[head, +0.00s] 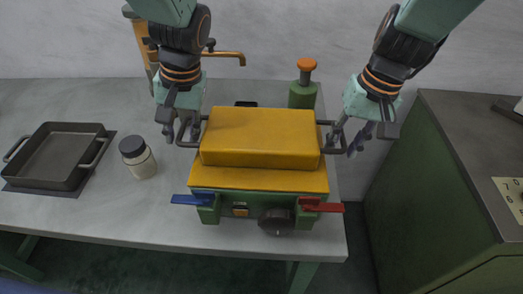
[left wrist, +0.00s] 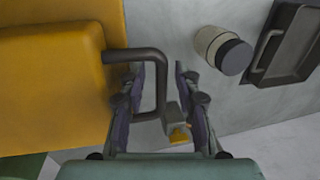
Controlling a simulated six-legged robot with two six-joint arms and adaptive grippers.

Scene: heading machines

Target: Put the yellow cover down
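The yellow cover (head: 262,138) sits level over the green machine (head: 250,208) on the table, its wide yellow lower edge just above the machine's front. I cannot see any gap beneath it. A dark handle sticks out on each side. My left gripper (head: 181,137) is at the left handle (head: 190,143). In the left wrist view, the handle (left wrist: 160,85) lies between its two spread fingers (left wrist: 160,75), with room on the right. My right gripper (head: 347,142) is at the right handle (head: 333,151), its fingers apparently spread on either side of it.
A blue lever (head: 185,199) and a red lever (head: 322,206) stick out at the machine's front. A jar (head: 138,158) and a black tray (head: 58,158) stand left on the table (head: 120,215). A green bottle (head: 303,90) stands behind; a green cabinet (head: 425,190) is at the right.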

